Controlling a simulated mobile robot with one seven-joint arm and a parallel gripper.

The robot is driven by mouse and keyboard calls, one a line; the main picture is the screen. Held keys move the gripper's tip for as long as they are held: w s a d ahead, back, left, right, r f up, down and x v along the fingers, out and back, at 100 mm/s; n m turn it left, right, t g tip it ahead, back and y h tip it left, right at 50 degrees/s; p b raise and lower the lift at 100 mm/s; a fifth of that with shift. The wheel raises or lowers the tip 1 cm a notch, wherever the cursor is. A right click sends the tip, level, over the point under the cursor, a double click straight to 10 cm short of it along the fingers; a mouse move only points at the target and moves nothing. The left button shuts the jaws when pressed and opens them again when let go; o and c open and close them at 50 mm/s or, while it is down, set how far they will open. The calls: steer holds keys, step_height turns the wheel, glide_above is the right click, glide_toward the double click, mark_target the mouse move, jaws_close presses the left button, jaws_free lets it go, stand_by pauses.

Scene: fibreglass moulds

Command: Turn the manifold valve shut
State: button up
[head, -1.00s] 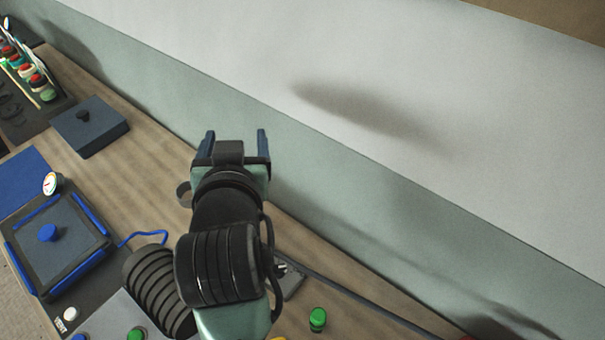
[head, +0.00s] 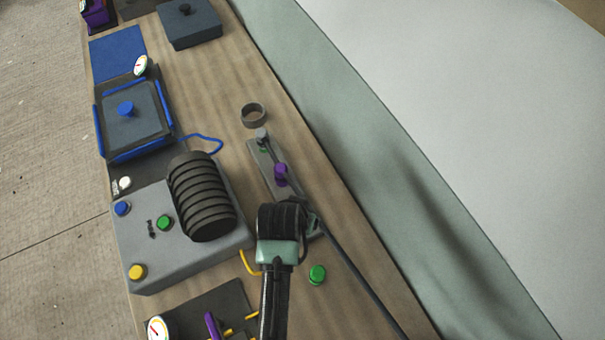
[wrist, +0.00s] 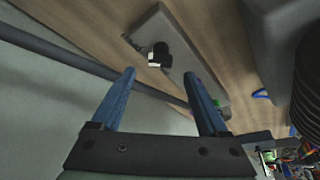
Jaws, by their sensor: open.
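A flat grey manifold bar (head: 262,172) lies on the bench in the head view. It carries a grey cylindrical fitting (head: 262,135) at its far end and a purple fitting (head: 281,175) nearer my arm. I cannot tell for sure which part is the valve. The bar also shows in the wrist view (wrist: 207,88), with a black fitting with a pale face (wrist: 160,57) standing on it. My gripper (wrist: 159,76) is open and empty, its two blue fingers pointing at the bar, with that fitting beyond the gap. In the head view my arm hides the fingers and the bar's near end.
A dark hose (head: 350,265) runs along the bench beside the wall. A grey control box (head: 180,260) with a ribbed black cylinder (head: 203,195) is to the left. Bare bench lies beyond the ring.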

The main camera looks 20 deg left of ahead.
steer(key=shift+x, duration=2.35)
jaws_close()
